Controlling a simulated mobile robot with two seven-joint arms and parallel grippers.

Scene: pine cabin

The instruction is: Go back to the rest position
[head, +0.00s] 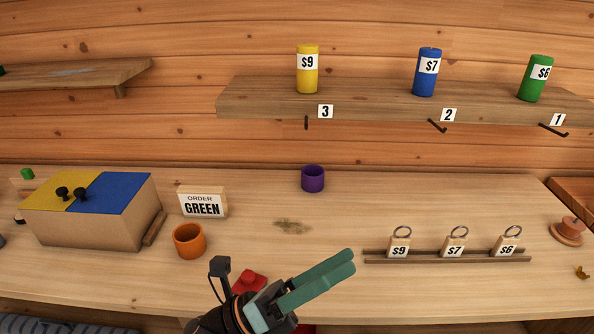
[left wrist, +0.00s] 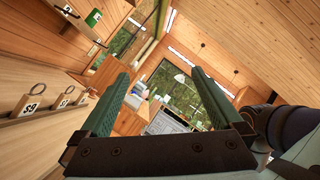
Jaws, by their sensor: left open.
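My left gripper (head: 346,263) is over the front of the wooden table (head: 380,215), with green fingers pointing right and up. It is open and empty; in the left wrist view (left wrist: 162,76) the two fingers stand apart with nothing between them. It is left of the rail (head: 440,257) with the $9, $7 and $6 tags. It partly hides a red object (head: 250,282). My right gripper is in neither view.
A shelf (head: 270,104) holds yellow (head: 307,70), blue (head: 427,72) and green (head: 535,78) cylinders. A box with yellow and blue lids (head: 95,215), an orange cup (head: 188,240), a purple cup (head: 313,179) and an ORDER GREEN sign (head: 202,203) stand on the table.

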